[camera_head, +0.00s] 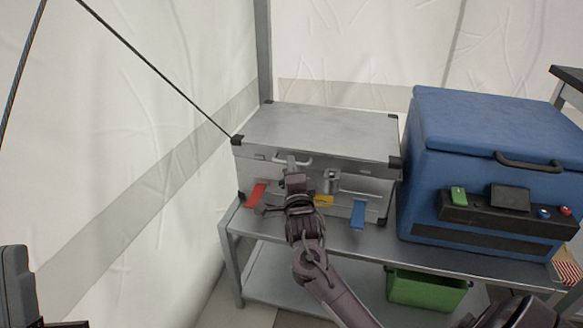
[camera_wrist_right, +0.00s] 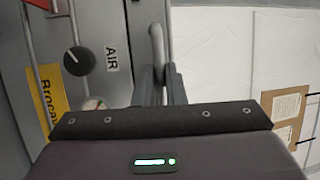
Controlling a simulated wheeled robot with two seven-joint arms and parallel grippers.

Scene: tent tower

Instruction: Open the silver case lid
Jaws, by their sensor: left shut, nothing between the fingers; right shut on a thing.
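The silver case (camera_head: 376,199) stands on a metal shelf, its front facing me. Its flat lid (camera_head: 320,127) with black corners lies over the body; I cannot tell if there is a slight gap beneath it. My right gripper (camera_head: 291,164) is at the front of the case, shut on the handle (camera_head: 308,161) under the lid's front edge. In the right wrist view the fingers (camera_wrist_right: 161,88) close around the handle (camera_wrist_right: 158,45), near a black dial and an AIR label. My left gripper (camera_head: 17,285) shows partly at the lower left edge, shut, empty and far from the case.
A blue cooler box (camera_head: 480,140) stands close on the right of the case. Red (camera_head: 256,194) and blue (camera_head: 358,214) tags hang at the case front. A green bin (camera_head: 427,290) sits below the shelf (camera_head: 300,240). White tent walls are behind and left.

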